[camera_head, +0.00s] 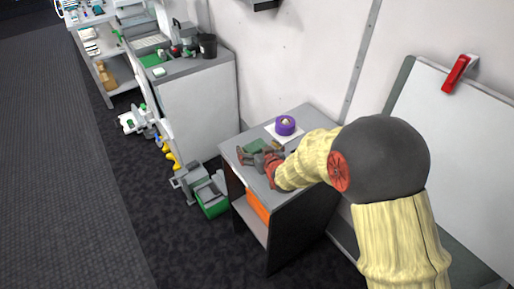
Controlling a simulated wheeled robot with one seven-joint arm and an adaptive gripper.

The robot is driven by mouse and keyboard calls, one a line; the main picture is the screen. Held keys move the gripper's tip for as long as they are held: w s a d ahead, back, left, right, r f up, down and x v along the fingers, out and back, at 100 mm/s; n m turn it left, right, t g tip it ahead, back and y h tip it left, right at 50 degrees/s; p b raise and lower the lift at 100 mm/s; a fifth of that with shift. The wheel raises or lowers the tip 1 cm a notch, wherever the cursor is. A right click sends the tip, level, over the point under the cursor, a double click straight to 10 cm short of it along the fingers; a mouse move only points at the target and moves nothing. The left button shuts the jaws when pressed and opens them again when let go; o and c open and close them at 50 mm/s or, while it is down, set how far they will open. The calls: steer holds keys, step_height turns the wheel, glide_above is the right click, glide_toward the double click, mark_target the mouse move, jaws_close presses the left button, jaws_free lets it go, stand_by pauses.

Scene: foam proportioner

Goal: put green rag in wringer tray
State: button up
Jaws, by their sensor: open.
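A small green cloth-like thing (254,146), likely the green rag, lies on the grey top of a small cabinet (293,112). My gripper (258,160) is low over the cabinet top, right beside the green cloth; it is open. I cannot tell whether its fingers touch the cloth, as they are small and partly hidden by my arm. A grey wringer (187,178) stands on the floor left of the cabinet, next to a green bucket (212,201). The inside of the wringer tray is not clear at this size.
A purple round item (286,125) sits on a white sheet at the back of the cabinet top. A grey counter (197,95) stands at the back left. Dark floor at left is free.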

steer(key=shift+r, duration=0.2)
steer(key=shift+s+d+r+p, duration=0.1)
steer(key=shift+s+r+p, duration=0.1)
steer(key=shift+s+p, duration=0.15)
steer(key=p+v, duration=0.2)
steer(key=v, duration=0.9)
steer(key=shift+s+p, duration=0.1)
steer(key=shift+p, duration=0.25)
steer(key=s+d+r+m+g+h, duration=0.2)
steer(key=s+d+r+g+h, duration=0.1)
steer(key=s+d+r, duration=0.8)
step_height(320, 180, up, 4)
steer(key=s+g, duration=0.1)
steer(key=s, duration=0.1)
steer(key=shift+s+d+f+m+h, duration=0.2)
steer(key=shift+s+d+m+h, duration=0.1)
steer(key=shift+s+d+h, duration=0.1)
steer(key=s+r+g, duration=0.1)
steer(key=s, duration=0.3)
steer(key=s+d+r, duration=0.1)
steer(key=s, duration=0.4)
steer(key=s+d+r+m+g, duration=0.1)
steer(key=s, duration=0.4)
steer(key=shift+g, duration=0.3)
steer(key=shift+c, duration=0.2)
